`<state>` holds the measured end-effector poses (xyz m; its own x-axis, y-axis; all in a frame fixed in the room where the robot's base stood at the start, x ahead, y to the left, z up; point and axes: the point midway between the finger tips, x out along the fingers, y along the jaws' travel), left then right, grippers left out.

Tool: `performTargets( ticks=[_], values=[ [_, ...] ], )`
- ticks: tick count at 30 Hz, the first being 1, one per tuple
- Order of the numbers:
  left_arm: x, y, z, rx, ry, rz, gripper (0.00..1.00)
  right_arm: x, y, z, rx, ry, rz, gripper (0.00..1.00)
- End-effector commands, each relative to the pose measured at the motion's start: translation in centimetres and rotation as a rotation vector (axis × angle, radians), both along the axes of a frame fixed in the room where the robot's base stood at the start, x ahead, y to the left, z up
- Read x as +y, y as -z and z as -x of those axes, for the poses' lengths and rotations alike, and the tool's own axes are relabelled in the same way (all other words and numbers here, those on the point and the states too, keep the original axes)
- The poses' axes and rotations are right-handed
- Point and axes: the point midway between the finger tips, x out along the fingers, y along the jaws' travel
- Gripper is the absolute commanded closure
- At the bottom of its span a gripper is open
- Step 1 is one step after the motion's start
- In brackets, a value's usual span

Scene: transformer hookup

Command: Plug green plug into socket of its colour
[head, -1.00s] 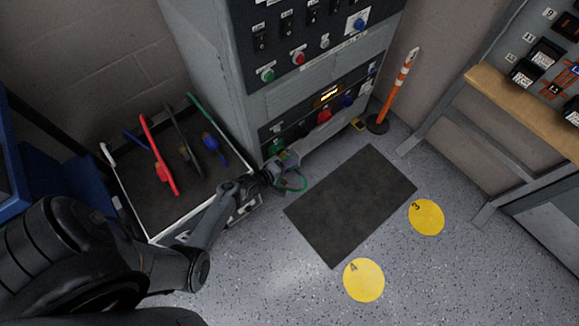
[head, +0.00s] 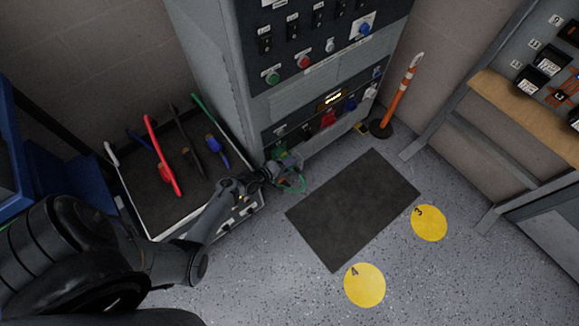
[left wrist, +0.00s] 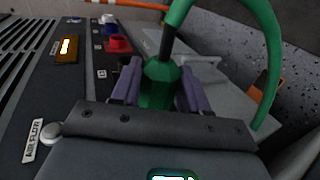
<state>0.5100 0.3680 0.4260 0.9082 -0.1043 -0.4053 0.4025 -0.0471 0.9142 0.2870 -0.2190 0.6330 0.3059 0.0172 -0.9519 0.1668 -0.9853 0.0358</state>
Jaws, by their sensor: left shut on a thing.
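My left gripper (head: 284,163) is at the lower left end of the cabinet's socket row, close to the panel. In the left wrist view its purple-grey fingers are shut on the green plug (left wrist: 160,83). A green cable (left wrist: 271,50) runs up from the plug and loops to the right; the loop also shows in the head view (head: 303,182). A green patch shows beside the gripper in the head view, but I cannot tell socket from plug there. The plug's mating end is hidden, so I cannot tell whether it is in a socket. My right gripper is not in view.
The cabinet's red socket (head: 327,119), blue socket (head: 350,103) and white socket (head: 370,91) lie right of the gripper. A tray (head: 155,230) with several coloured cables stands at left. An orange post (head: 402,92) stands right of the cabinet. The floor mat (head: 352,210) is clear.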

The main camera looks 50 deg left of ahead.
Motion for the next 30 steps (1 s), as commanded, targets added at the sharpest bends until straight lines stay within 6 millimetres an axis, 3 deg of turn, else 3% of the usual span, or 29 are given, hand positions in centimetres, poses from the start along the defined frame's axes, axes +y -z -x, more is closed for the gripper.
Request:
performTargets(
  ticks=[20,21,26,30],
  values=[
    [1.3,-0.1,-0.2,-0.002,-0.001,-0.001,0.92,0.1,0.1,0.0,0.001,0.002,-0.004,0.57],
    [1.3,-0.1,-0.2,-0.001,-0.001,-0.002,0.50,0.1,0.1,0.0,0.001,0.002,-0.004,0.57],
    [1.3,-0.1,-0.2,-0.001,-0.001,-0.002,0.26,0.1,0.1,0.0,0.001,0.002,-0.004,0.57],
    [1.3,0.0,-0.2,-0.001,-0.001,-0.001,0.26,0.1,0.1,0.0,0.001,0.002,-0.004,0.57]
  ],
)
